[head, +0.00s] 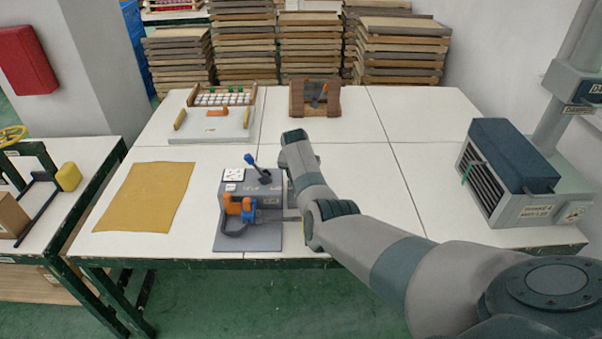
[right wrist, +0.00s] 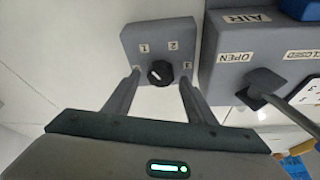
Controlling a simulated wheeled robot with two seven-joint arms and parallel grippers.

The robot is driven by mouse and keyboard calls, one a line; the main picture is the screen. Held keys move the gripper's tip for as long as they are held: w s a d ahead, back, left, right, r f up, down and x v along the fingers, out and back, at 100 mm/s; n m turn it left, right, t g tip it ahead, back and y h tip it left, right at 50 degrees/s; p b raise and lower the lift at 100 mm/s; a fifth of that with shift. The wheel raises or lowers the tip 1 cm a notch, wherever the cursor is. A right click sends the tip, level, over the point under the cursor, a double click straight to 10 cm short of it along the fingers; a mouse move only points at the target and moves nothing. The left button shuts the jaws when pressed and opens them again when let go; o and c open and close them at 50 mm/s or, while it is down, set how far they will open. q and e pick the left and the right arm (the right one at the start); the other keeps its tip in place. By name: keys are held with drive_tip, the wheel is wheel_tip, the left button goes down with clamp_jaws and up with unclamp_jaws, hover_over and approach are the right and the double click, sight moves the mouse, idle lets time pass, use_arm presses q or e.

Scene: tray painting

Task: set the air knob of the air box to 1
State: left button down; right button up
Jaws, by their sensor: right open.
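The grey air box (head: 268,187) stands at the front of the table and carries a blue-tipped lever (head: 252,161). In the right wrist view the air box (right wrist: 232,85) shows AIR, OPEN and CLOSED labels. The round black air knob (right wrist: 159,72) sits on a grey plate marked 1, 2 and 3. It has a small white mark on its left part; I cannot tell exactly which number it points to. My right gripper (right wrist: 160,77) is open, with one finger on each side of the knob; contact is unclear. In the head view my right arm hides the knob. My left gripper is out of view.
An orange and blue tool (head: 236,205) rests at the box's front. A yellow mat (head: 146,195) lies to its left. A white tray fixture (head: 212,125) and a wooden stand (head: 314,98) are behind. A vented machine (head: 510,180) stands at right. The table between is clear.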

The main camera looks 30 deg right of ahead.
drive_tip(key=shift+r, duration=0.1)
drive_tip(key=shift+v, duration=0.75)
drive_tip(key=b+v, duration=0.2)
drive_tip(key=v, duration=1.3)
drive_tip(key=shift+r, duration=0.35)
